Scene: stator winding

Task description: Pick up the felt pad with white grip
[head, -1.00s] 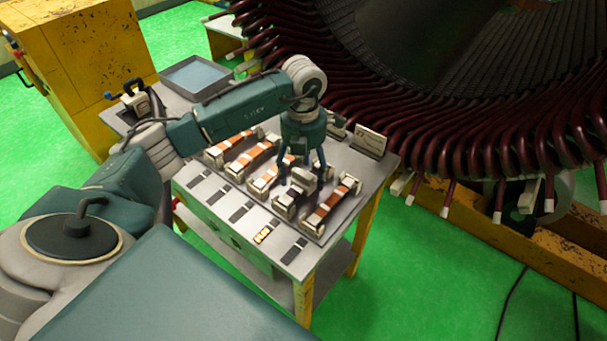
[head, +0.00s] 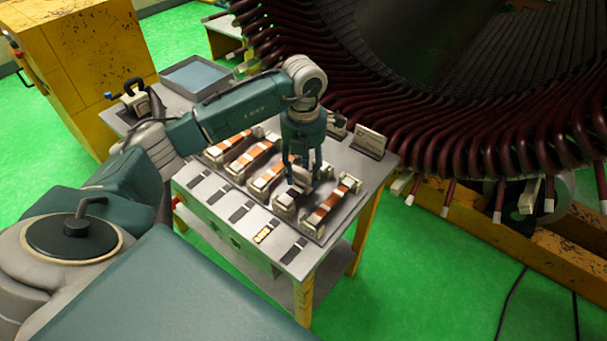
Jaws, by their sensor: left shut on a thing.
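The felt pad with white grip (head: 290,199) is a dark piece lying in a row of pads on the metal cart top, between two orange-brown pads. My left gripper (head: 302,182) points down over it from above and is shut on its grip, with the fingers hiding most of the grip. The pad still looks level with its neighbours; I cannot tell whether it touches its rest. My right gripper is not in view.
Orange-brown pads lie on both sides, one close at the right (head: 331,205) and one at the left (head: 267,180). A blue-grey tray (head: 195,77) sits at the far left. The stator (head: 440,120) with dark red coil ends rises behind.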

